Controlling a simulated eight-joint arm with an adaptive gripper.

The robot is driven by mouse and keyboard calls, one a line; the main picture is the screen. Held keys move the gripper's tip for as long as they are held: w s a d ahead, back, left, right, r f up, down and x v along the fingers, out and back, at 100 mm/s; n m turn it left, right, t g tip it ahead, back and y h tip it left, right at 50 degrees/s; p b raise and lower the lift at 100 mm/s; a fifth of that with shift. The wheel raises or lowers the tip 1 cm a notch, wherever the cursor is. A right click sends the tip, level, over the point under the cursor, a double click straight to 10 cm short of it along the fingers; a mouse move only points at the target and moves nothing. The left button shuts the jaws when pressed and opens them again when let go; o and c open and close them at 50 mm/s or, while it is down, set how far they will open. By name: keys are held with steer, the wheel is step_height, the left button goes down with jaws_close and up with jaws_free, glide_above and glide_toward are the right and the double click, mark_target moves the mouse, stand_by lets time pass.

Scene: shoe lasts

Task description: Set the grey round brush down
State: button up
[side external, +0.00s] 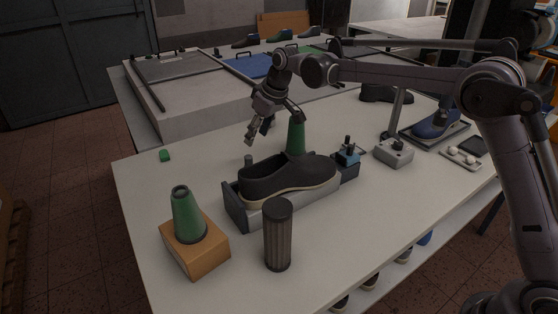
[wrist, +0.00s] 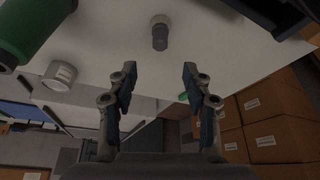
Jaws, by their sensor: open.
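A small grey cylinder, which I take for the grey round brush (side external: 248,160), stands on the white table just behind the dark shoe; its lower part is hidden there. In the wrist view the brush (wrist: 160,32) shows near the top, beyond and between my fingertips, touching neither. My gripper (side external: 259,132) is open and empty above the table, above the brush in the side view. In the wrist view its two fingers (wrist: 158,78) are spread wide apart with nothing between them.
The dark shoe (side external: 285,178) rests on a grey holder close to the brush. A green cone (side external: 296,138) stands behind it; another green cone (side external: 187,215) is on an orange-brown block. A ribbed dark cylinder (side external: 278,238) stands in front. The table left of the shoe is mostly clear.

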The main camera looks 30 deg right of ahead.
mark_target(249, 156)
stand_by(0.3)
steer(key=x, duration=1)
steer(key=shift+f, duration=0.4)
jaws_close()
